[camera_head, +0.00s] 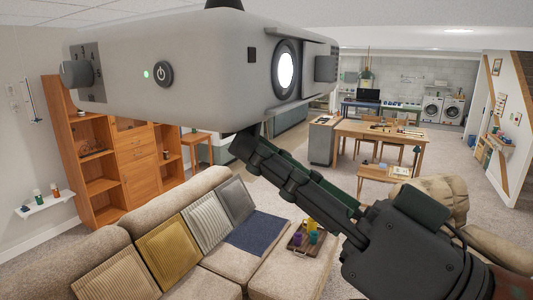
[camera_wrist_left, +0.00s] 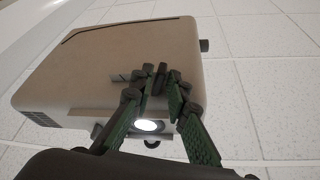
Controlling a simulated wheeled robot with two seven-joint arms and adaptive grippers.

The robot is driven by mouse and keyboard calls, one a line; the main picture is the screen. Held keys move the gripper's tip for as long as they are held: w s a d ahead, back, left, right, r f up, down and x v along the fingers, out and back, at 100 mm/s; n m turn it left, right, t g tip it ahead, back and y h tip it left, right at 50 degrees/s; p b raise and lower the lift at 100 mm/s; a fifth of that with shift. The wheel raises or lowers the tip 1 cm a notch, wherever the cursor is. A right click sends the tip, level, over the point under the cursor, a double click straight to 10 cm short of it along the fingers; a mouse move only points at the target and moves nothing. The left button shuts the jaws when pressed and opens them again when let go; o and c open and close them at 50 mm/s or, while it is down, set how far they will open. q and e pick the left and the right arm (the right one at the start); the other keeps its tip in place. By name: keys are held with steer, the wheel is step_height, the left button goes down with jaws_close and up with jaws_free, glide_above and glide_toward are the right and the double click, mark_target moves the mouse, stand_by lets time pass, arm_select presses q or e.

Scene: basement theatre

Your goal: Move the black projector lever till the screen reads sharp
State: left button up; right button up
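The grey projector (camera_head: 200,62) fills the upper left of the head view, its lens (camera_head: 287,70) lit white. The left wrist view shows its pale underside (camera_wrist_left: 110,50) and bright lens (camera_wrist_left: 147,125). My left gripper (camera_head: 243,145) reaches up to the projector's underside below the lens. In the wrist view my left fingertips (camera_wrist_left: 161,76) are close together beside a short slot plate (camera_wrist_left: 120,78). A small dark piece between the tips looks like the black lever, mostly hidden. I cannot tell whether they grip it. The screen and my right gripper are out of view.
The projector's side has a dial (camera_head: 75,74) and a power button (camera_head: 163,73) with a green light. Below are a sofa (camera_head: 110,250) with cushions and a tray (camera_head: 305,238). A wooden shelf unit (camera_head: 103,186) stands left; a worktable (camera_head: 365,128) is farther back.

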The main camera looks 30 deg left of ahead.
arm_select(q)
steer(key=shift+o, duration=0.9)
steer(key=v, duration=1.2)
